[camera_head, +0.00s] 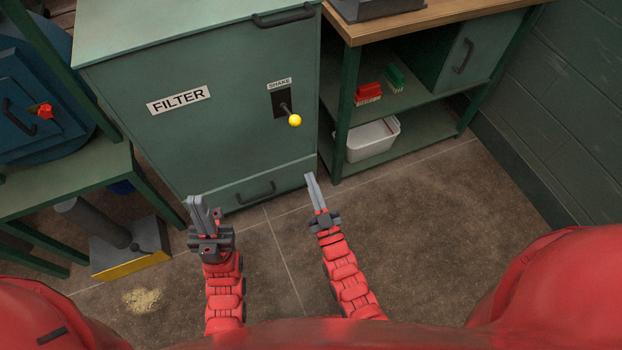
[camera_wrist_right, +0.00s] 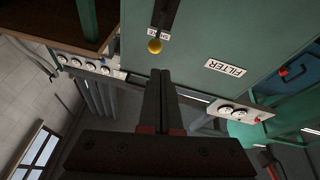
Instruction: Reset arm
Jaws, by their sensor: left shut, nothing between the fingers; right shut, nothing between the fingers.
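My left gripper (camera_head: 199,207) is shut and empty, held above the floor in front of the green filter cabinet (camera_head: 225,150). My right gripper (camera_head: 311,178) is shut and empty, near the cabinet's lower right corner. In the right wrist view its closed fingers (camera_wrist_right: 160,95) point toward the cabinet (camera_wrist_right: 190,45), with nothing between them. The shake lever with a yellow knob (camera_head: 294,121) sits on the cabinet front, above and apart from my right gripper. The knob (camera_wrist_right: 155,46) also shows in the right wrist view, beyond the fingertips.
A wooden-topped bench (camera_head: 385,20) at the right has shelves with a red brush (camera_head: 368,92), a green brush (camera_head: 395,77) and a white bin (camera_head: 372,139). At the left stand a grey pedal-like device (camera_head: 125,240) and a small pile of powder (camera_head: 142,300). The floor at right is clear.

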